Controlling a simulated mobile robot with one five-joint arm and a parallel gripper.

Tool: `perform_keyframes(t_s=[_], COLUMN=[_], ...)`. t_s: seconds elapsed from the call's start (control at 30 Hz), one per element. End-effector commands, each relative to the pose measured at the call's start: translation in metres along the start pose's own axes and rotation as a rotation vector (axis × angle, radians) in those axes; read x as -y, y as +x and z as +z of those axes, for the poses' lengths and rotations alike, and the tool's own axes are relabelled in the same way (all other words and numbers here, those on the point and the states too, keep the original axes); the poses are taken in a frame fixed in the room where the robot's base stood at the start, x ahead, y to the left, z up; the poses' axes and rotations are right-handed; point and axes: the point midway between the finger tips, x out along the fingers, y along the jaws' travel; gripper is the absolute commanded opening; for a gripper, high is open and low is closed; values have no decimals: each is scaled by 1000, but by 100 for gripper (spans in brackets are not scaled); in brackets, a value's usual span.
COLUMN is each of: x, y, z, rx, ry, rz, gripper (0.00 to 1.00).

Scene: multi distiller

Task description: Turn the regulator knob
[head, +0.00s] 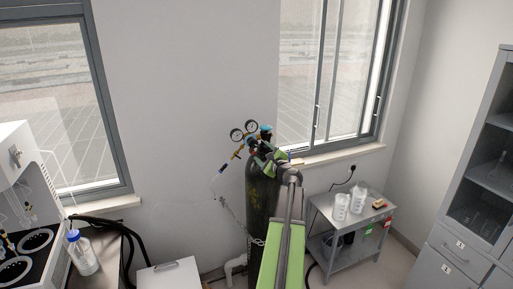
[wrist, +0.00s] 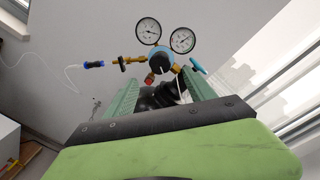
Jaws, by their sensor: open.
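The regulator (wrist: 176,68) has two white round gauges and brass fittings. A round knob (wrist: 159,63), dark-faced with a blue rim, sits at its middle in the wrist view. A small red part is below it and a blue handle to its right. In the head view the regulator gauges (head: 237,134) show at the top of a dark gas cylinder (head: 258,205). My gripper (wrist: 163,83) is open, its green fingers on either side of the cylinder neck in the picture, the knob seen just beyond and between them. I cannot tell any contact. In the head view my gripper (head: 268,158) partly hides the cylinder top.
A thin hose with a blue connector (wrist: 92,64) runs left from the regulator. A chain (head: 232,215) hangs by the cylinder. A grey cart (head: 345,243) with white bottles stands right. A window ledge (head: 340,154) is behind. A white box (head: 170,277) is at lower left.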

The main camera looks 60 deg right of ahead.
Motion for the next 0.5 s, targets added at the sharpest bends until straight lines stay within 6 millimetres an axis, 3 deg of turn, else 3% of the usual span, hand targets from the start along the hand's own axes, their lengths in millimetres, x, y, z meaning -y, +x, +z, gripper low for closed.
perform_keyframes(t_s=[0.03, 0.2, 0.5], x=[-1, -1, 0], y=[-18, -51, -65], z=[2, 2, 0], rx=[-1, 0, 1], ry=[0, 1, 0], rz=[-1, 0, 0], gripper=[64, 64, 64])
